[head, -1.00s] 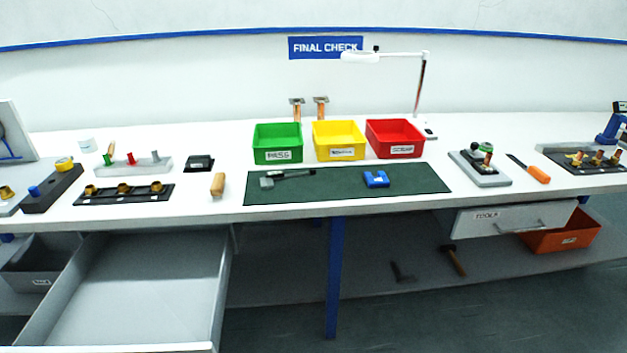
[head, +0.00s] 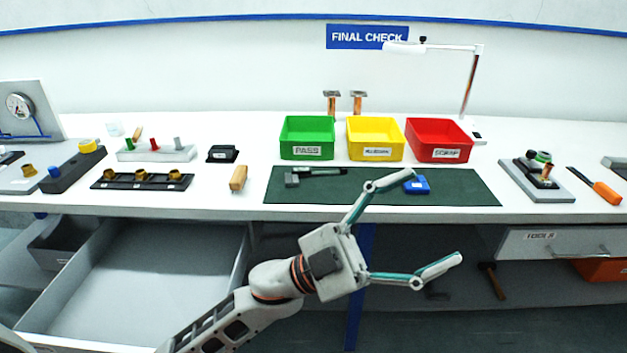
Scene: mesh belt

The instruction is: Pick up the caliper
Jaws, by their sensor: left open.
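The caliper (head: 318,172) is a grey and dark tool with a long beam. It lies flat on the left part of the dark green mat (head: 460,186) on the bench, with its jaws toward the left. My left gripper (head: 427,221) is open and empty, in front of the bench edge. Its two fingers are spread wide, and the upper one overlaps the mat in the picture, to the right of the caliper. The gripper is apart from the caliper. My right gripper does not show.
A blue block-like item (head: 417,186) lies on the mat beside the upper fingertip. Green (head: 307,152), yellow (head: 376,153) and red (head: 439,155) bins stand behind the mat. A wooden block (head: 238,178) sits left of it. An open drawer (head: 150,262) juts out below at left.

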